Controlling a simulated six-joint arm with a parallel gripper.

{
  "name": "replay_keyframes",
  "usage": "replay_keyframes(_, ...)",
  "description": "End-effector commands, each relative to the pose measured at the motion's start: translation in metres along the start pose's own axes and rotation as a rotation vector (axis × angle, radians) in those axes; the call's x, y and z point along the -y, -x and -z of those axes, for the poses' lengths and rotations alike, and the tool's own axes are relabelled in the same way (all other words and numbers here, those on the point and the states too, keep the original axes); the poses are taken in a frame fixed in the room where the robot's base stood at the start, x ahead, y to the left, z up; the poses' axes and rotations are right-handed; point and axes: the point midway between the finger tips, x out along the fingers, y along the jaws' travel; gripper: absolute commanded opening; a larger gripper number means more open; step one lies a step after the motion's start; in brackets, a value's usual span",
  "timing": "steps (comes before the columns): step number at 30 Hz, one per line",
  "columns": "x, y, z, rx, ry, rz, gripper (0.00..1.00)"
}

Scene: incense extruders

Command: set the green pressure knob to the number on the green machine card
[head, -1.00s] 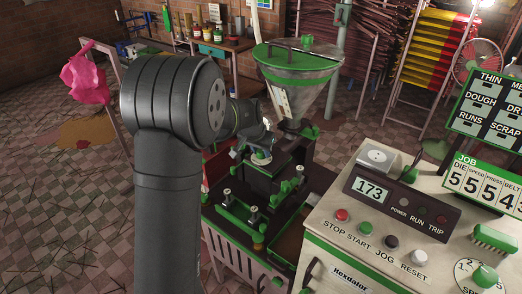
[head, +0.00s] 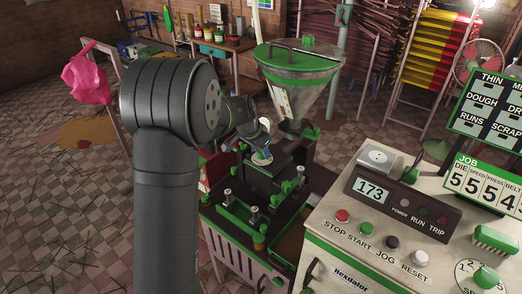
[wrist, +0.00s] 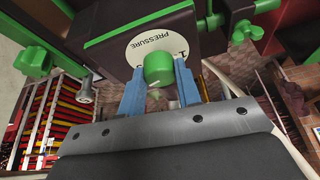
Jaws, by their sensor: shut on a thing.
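The green pressure knob (wrist: 158,68) stands out from a white round dial (wrist: 150,42) printed PRESSURE, on the dark machine. My gripper (wrist: 158,84) has its two blue fingers on either side of the knob and is shut on it. The dial shows a "1" at its right; its other figures are covered or cut off, and I cannot read the knob's setting. In the head view my gripper (head: 262,146) is at the dial, below the hopper. The green-headed JOB card (head: 486,184) at the right edge shows 5, 5, 5, 4; the PRESS column reads 5.
A metal hopper (head: 296,82) with a green lid rises behind my gripper. The cream control console (head: 328,226) with a 173 display, buttons and a green speed knob (head: 486,277) is at right. A green brush (head: 496,238) lies on it. The floor at left is mostly open.

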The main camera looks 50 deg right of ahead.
Motion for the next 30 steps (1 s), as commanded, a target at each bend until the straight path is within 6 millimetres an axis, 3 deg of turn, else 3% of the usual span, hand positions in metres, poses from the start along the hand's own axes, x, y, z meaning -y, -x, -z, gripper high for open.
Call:
replay_keyframes(2, 0.000, 0.000, 0.000, 0.000, -0.002, 0.001, 0.08)
replay_keyframes(3, 0.000, 0.000, 0.000, 0.000, -0.002, 0.001, 0.38)
replay_keyframes(6, 0.000, 0.000, 0.000, 0.000, -0.001, 0.001, 0.53)
replay_keyframes(17, 0.000, 0.007, 0.000, -0.001, 0.000, 0.001, 0.53)
replay_keyframes(23, 0.000, 0.042, 0.001, -0.003, -0.001, 0.003, 0.53)
replay_keyframes(30, 0.001, 0.102, 0.001, -0.004, -0.001, 0.004, 0.53)
